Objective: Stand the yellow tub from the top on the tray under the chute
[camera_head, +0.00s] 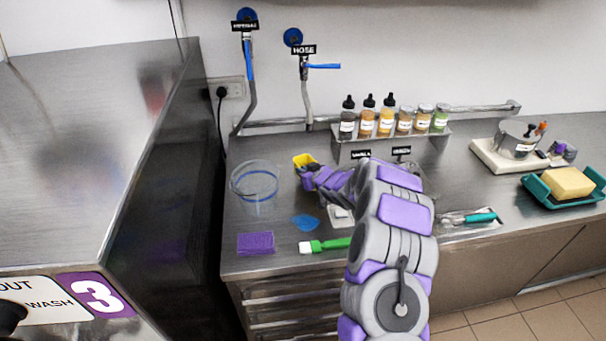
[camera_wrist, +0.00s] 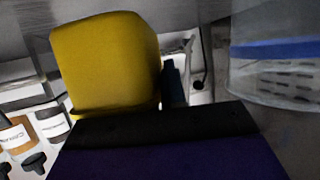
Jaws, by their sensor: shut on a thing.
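The yellow tub (camera_head: 303,159) shows in the head view at the end of my arm, over the back left part of the steel counter. My gripper (camera_head: 311,174) is shut on it; the purple fingers hide part of the tub. In the wrist view the tub (camera_wrist: 110,62) is large and close, just beyond the dark edge of my gripper (camera_wrist: 165,125). Whether it is clear of the counter is hard to tell. I cannot make out a chute or a tray under it in either view.
A clear round container (camera_head: 255,182) with a blue band stands left of the tub. A shelf (camera_head: 350,150) with several bottles is behind to the right. A purple cloth (camera_head: 256,243), blue disc (camera_head: 305,222) and green brush (camera_head: 328,245) lie in front. A tall steel machine (camera_head: 90,120) fills the left.

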